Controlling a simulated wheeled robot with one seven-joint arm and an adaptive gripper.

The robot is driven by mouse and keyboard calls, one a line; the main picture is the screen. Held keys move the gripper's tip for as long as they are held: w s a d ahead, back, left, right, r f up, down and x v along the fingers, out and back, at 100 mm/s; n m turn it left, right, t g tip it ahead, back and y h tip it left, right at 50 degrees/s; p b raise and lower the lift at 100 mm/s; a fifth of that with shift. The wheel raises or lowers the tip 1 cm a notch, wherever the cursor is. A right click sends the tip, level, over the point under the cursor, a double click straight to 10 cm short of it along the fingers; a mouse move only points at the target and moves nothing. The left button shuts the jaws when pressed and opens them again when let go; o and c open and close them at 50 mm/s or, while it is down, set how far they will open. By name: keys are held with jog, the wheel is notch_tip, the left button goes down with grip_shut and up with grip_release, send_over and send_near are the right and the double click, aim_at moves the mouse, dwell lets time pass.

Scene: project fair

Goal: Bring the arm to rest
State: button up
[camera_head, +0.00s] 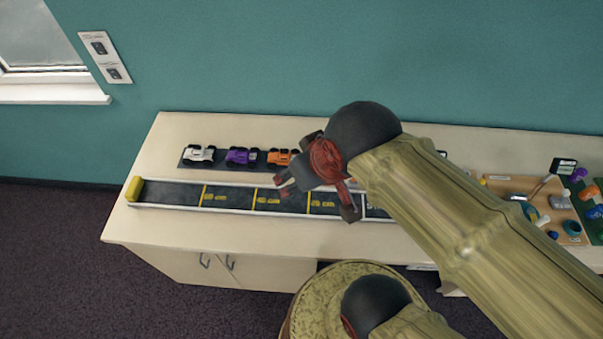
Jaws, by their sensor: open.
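My gripper (317,203) is open, its red and dark fingers spread, with nothing seen between them. It hangs over the middle of a long dark track (235,197) with yellow dividing lines and pale rims. My arm reaches in from the lower right and hides part of the track and the counter. How high the gripper is above the track is hard to tell.
The track lies on a pale counter (140,226). Behind it stand a white car (200,154), a purple car (241,156) and an orange car (281,157). A yellow block (134,189) closes the track's left end. A wooden board (535,205) with small parts lies right.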

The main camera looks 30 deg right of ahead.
notch_tip(320, 180, down, 12)
jog(key=b, duration=1.2)
jog(key=shift+c, duration=1.2)
